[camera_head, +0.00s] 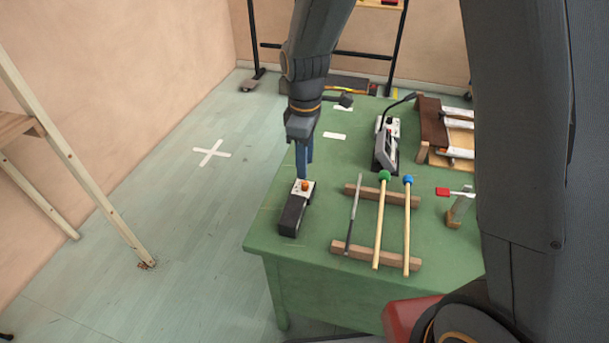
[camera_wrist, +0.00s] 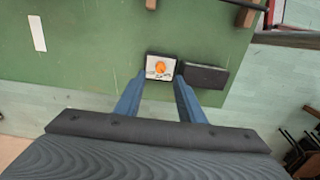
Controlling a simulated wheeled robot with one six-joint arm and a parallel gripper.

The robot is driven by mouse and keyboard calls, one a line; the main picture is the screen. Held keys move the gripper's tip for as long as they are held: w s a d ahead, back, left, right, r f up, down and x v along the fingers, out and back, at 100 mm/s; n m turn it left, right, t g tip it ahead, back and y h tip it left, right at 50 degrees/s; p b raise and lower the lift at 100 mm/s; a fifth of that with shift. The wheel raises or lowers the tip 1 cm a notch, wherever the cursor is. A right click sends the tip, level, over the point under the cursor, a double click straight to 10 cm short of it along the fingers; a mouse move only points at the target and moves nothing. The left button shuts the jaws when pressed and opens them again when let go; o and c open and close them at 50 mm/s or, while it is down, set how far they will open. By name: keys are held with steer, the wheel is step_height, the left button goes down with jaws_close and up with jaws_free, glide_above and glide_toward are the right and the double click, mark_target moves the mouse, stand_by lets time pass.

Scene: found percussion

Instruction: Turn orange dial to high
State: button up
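The orange dial (camera_head: 305,184) sits on the pale top plate of a small dark box (camera_head: 292,214) near the left edge of the green table. In the wrist view the dial (camera_wrist: 160,68) shows on its white plate, with the dark part of the box (camera_wrist: 206,77) to its right. My gripper (camera_head: 304,176) points down right at the dial. In the wrist view its blue fingers (camera_wrist: 157,80) are apart, one toward each side of the plate, with the dial visible in the gap. Contact with the dial cannot be made out. The dial's pointer and markings are too small to read.
On the green table (camera_head: 335,175), a wooden rack (camera_head: 375,255) with several mallets and sticks lies right of the box. A grey device (camera_head: 386,147) with a cable stands behind, and a red-tipped piece (camera_head: 442,192) is farther right. The table's left edge is close to the box.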

mark_target(305, 183)
steer(key=shift+f+p, duration=0.5)
steer(key=shift+f, duration=2.65)
steer(key=shift+c, duration=0.2)
jaws_close()
